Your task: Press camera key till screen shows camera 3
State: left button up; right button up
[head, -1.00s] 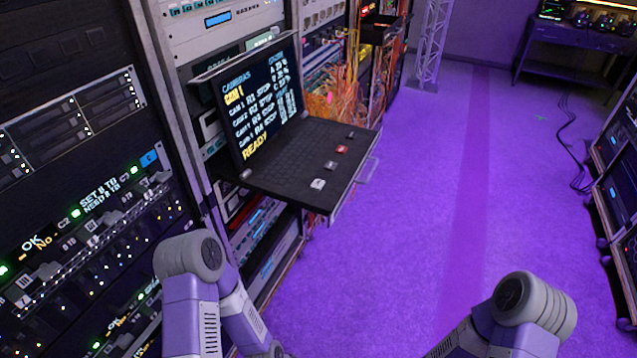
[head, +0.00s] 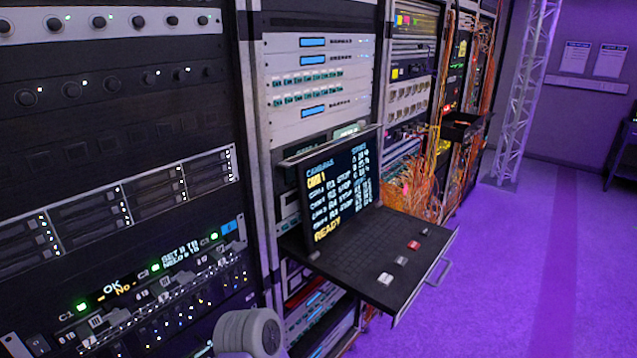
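The console screen (head: 340,190) stands open on a pull-out drawer in the rack. It reads CAMERAS, with "CAM 1" in yellow at the top, several camera rows below and READY in yellow at the bottom. The black keyboard tray (head: 365,255) lies in front of it. On its right part are a white key (head: 385,278), a grey key (head: 401,260), a red key (head: 414,245) and a further small dark one. Labels on the keys are too small to read. Neither gripper is in view; only a grey joint of my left arm shows at the bottom.
The drawer's handle (head: 438,272) sticks out over the purple floor (head: 480,310). A rack panel with green lamps (head: 155,268) stands at the left. Orange cables (head: 420,190) hang behind the drawer. A truss tower (head: 522,100) stands at the back. The floor at right is clear.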

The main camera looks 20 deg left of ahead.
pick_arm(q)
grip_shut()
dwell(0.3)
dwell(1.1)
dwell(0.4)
